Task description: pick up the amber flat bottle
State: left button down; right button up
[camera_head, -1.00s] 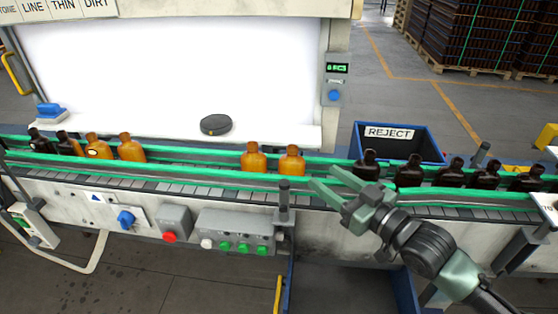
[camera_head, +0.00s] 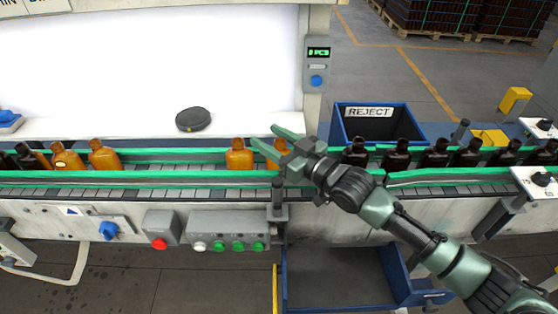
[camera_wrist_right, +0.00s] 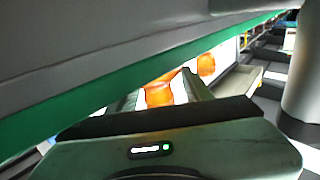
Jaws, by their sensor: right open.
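Amber bottles stand on the conveyor. One (camera_head: 239,157) is just left of my right gripper (camera_head: 264,135); another (camera_head: 281,147) shows between its two green fingers, partly hidden by them. The frames do not make clear which is the flat one. The right gripper is open, fingers pointing left, at about the bottles' upper height. In the right wrist view, one amber bottle (camera_wrist_right: 158,92) shows just ahead beside a finger and a second (camera_wrist_right: 206,66) is farther off. I cannot tell whether a finger touches glass. My left gripper is not in view.
Green guide rails (camera_head: 175,174) run along the conveyor. More amber bottles (camera_head: 103,157) stand at the left, and several dark bottles (camera_head: 396,158) at the right. A blue reject bin (camera_head: 345,125) is behind. A dark round object (camera_head: 193,119) lies on the white ledge.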

jog(key=shift+s+d, duration=0.1)
jog(key=shift+d, duration=0.05)
grip_shut()
dwell(1.3)
